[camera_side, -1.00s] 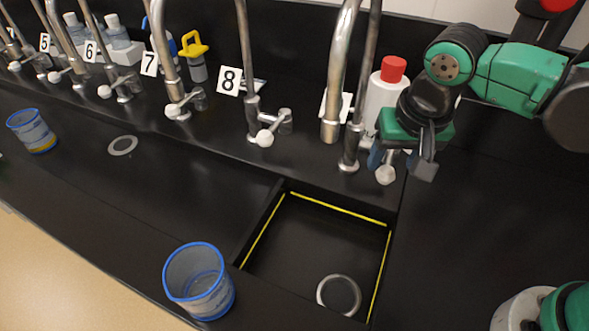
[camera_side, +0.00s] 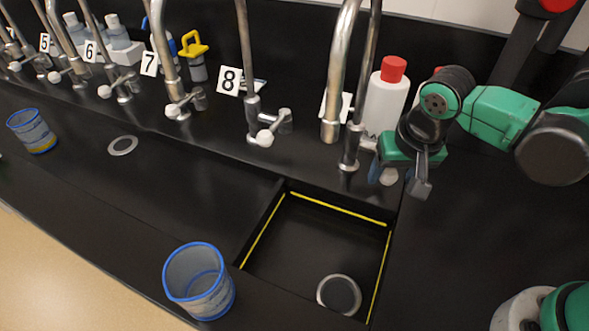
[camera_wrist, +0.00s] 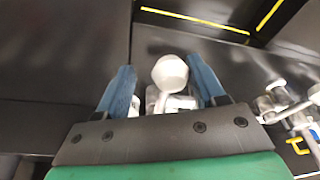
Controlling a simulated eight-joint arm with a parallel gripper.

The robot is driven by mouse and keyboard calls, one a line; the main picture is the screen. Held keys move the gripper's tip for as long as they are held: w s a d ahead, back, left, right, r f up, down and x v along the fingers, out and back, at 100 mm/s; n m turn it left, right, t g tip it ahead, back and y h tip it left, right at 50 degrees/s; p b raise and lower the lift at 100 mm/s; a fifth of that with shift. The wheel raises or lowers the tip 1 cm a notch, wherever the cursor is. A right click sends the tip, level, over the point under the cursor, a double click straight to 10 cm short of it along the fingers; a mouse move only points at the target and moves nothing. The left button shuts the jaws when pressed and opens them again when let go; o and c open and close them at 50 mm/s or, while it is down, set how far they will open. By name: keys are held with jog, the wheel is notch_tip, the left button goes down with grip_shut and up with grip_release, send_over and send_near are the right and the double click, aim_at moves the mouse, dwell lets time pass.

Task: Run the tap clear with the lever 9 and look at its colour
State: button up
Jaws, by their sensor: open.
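The rightmost tap (camera_side: 352,145) stands at the sink's back edge; the card behind it is mostly hidden, so I cannot read a 9. Its lever knob (camera_side: 388,177) is pale and partly covered by my gripper (camera_side: 398,184) in the side view. In the wrist view the round knob (camera_wrist: 170,73) sits between the two blue fingers of my gripper (camera_wrist: 160,66). The fingers are open, with gaps on both sides of the knob. No water shows at the spout (camera_side: 330,130).
The black sink (camera_side: 333,208) with yellow edge lines lies below the tap. A white bottle with a red cap (camera_side: 385,103) stands close behind my gripper. A blue-rimmed cup (camera_side: 198,285) stands left of the sink. Tap 8 (camera_side: 253,120) is to the left.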

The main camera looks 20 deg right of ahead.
jog(key=shift+s+d, duration=0.35)
jog(key=shift+d, duration=0.45)
jog(key=shift+s+d, duration=0.3)
jog(key=shift+d, duration=0.55)
jog(key=shift+s+d, duration=0.35)
jog(key=shift+d, duration=0.45)
jog(key=shift+a, duration=0.1)
dwell(1.6)
jog(key=w+a, duration=0.1)
jog(key=a, duration=0.3)
jog(key=w+a, duration=0.1)
jog(key=a, duration=0.1)
jog(key=shift+w+a, duration=0.15)
jog(key=shift+w, duration=0.2)
jog(key=shift+s+d, duration=0.15)
jog(key=shift+d, duration=0.15)
jog(key=shift+r, duration=0.2)
jog(key=v, duration=0.6)
jog(key=shift+r, duration=0.3)
jog(key=shift+s, duration=0.15)
